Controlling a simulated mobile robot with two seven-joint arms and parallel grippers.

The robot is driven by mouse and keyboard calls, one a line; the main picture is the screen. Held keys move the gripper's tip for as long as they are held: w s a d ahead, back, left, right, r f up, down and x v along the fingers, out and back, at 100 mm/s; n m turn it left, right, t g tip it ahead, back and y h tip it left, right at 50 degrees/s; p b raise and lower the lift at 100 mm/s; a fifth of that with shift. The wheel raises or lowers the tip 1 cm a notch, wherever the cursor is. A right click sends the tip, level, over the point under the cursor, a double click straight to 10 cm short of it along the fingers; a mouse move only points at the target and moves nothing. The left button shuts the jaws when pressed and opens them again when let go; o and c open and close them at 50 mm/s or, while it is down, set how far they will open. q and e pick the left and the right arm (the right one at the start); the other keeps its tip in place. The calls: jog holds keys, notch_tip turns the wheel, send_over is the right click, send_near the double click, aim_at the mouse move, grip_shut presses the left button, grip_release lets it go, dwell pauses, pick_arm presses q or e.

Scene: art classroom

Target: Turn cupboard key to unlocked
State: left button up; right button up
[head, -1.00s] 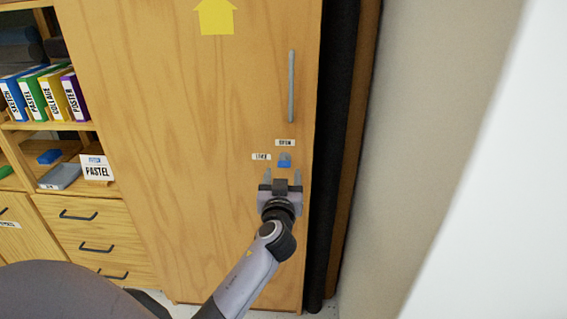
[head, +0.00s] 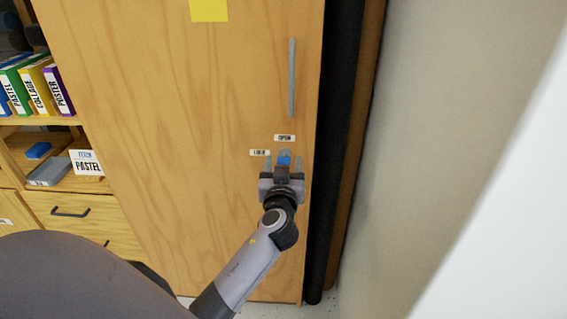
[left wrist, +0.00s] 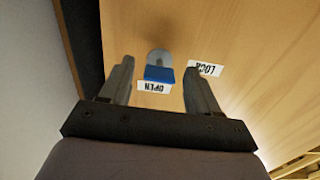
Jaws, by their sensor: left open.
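The blue key (head: 284,161) sits in a round grey lock (left wrist: 158,56) on the tall wooden cupboard door (head: 200,150). A small OPEN label (head: 285,138) is above it and a LOCK label (head: 260,153) is to its left in the head view. In the left wrist view the key's blue head (left wrist: 159,74) lies beside the upside-down OPEN label, with the LOCK label to its right. My left gripper (head: 283,164) is open, one finger on each side of the key, apart from it. Contact with the door cannot be told. My right gripper is out of view.
A long grey door handle (head: 292,78) is above the lock. A dark rolled item (head: 335,150) stands right of the cupboard, beside a pale wall (head: 430,120).

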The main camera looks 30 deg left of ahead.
pick_arm(q)
jog(key=c, duration=1.1)
jog(key=shift+o, duration=0.3)
